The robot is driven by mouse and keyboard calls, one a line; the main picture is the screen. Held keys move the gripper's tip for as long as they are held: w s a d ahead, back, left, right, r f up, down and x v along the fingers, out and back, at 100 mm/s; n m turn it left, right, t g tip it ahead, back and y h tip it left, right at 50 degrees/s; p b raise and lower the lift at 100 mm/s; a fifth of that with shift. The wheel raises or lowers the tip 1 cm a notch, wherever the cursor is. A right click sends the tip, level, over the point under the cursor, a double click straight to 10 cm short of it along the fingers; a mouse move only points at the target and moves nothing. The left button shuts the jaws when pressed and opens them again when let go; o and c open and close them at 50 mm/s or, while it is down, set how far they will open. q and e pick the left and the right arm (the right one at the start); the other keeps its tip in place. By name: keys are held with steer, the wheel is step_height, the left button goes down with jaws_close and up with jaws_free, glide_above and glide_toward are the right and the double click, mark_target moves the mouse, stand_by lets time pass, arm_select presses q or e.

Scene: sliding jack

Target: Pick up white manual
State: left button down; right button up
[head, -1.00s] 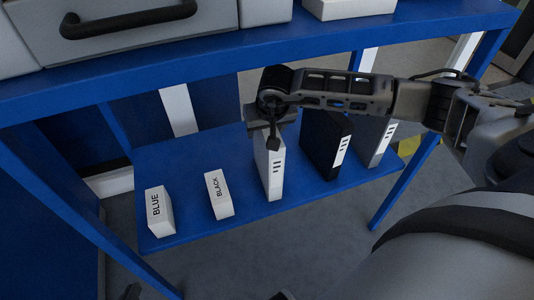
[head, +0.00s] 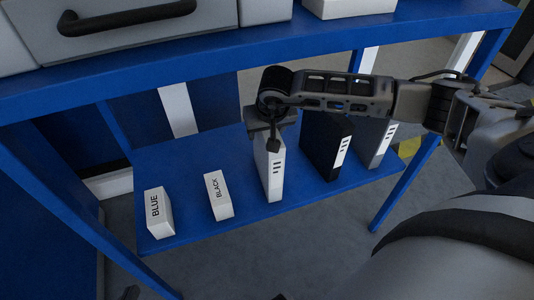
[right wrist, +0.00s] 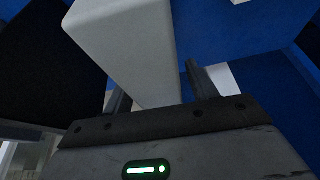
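The white manual (head: 270,172) stands upright on the blue lower shelf (head: 310,200), with dark marks on its front spine. My right gripper (right wrist: 158,88) is over its top; the arm comes in from the right in the head view. In the right wrist view the white manual (right wrist: 130,40) lies between the two fingers, with a gap visible beside it, so the fingers look open around it. Only a small dark part, likely of my left gripper (head: 131,292), shows at the bottom edge.
A black manual (head: 322,150) and a grey manual (head: 372,142) stand to the right. White boxes marked BLUE (head: 158,212) and BLACK (head: 219,196) sit to the left. The blue upper shelf (head: 200,72) with a handled drawer is just above.

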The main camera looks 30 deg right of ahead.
jaws_close()
steer(key=shift+r, duration=0.15)
